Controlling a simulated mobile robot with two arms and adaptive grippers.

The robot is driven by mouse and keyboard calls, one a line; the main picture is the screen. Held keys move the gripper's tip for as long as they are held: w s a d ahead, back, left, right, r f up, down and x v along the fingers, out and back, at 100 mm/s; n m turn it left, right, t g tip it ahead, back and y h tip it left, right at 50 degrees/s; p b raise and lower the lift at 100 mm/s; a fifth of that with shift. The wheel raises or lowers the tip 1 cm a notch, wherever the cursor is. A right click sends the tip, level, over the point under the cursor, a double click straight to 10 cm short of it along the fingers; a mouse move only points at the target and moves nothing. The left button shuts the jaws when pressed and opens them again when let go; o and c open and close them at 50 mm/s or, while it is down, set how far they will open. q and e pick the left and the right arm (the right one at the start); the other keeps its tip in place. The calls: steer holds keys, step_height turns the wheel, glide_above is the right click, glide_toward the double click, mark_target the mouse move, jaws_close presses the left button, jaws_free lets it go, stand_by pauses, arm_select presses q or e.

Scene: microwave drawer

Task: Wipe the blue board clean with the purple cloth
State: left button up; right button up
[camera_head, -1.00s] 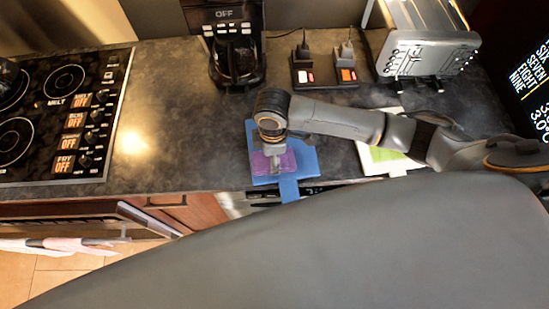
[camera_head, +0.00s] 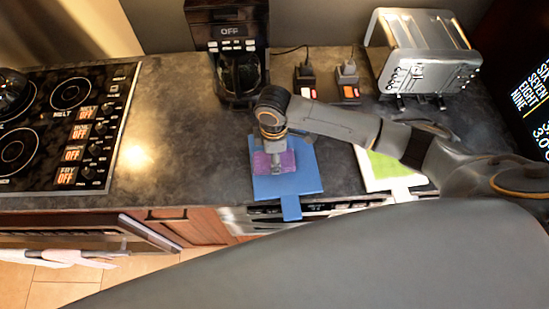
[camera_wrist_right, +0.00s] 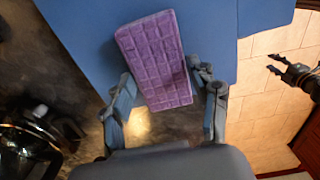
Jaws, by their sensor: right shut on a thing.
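The blue board (camera_head: 300,180) lies on the counter near its front edge, with its handle reaching past the edge. The purple cloth (camera_head: 288,160) lies over the left middle of the board. My right gripper (camera_head: 275,168) is above the cloth, pointing down, shut on it. In the right wrist view, the cloth (camera_wrist_right: 155,60) sits between the two fingers of my right gripper (camera_wrist_right: 165,80), with the board (camera_wrist_right: 215,40) behind it. The board under the cloth is hidden; no clear mark shows on the bare part. My left gripper (camera_wrist_right: 275,66) shows small at the right wrist view's right edge, fingers apart and empty.
A white board with a green patch (camera_head: 390,165) lies to the right, partly under my right arm. A coffee maker (camera_head: 235,60), two small devices (camera_head: 347,85) and a toaster (camera_head: 425,55) stand behind. A stove (camera_head: 65,130) is left; counter between is clear.

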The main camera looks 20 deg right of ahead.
steer(key=shift+w+d, duration=0.2)
steer(key=shift+w, duration=0.85)
steer(key=shift+w+d, duration=0.2)
steer(key=shift+w, duration=0.85)
steer(key=shift+w+d+b, duration=0.2)
steer(key=shift+w+b, duration=0.2)
steer(key=shift+w, duration=0.6)
steer(key=shift+w+d+b, duration=0.2)
steer(key=shift+w+b, duration=0.15)
steer(key=shift+w, duration=0.65)
steer(key=shift+r, duration=0.15)
step_height(320, 180, up, 2)
steer(key=shift+r+p, duration=0.25)
steer(key=shift+p, duration=0.6)
steer(key=shift+r, duration=2.7)
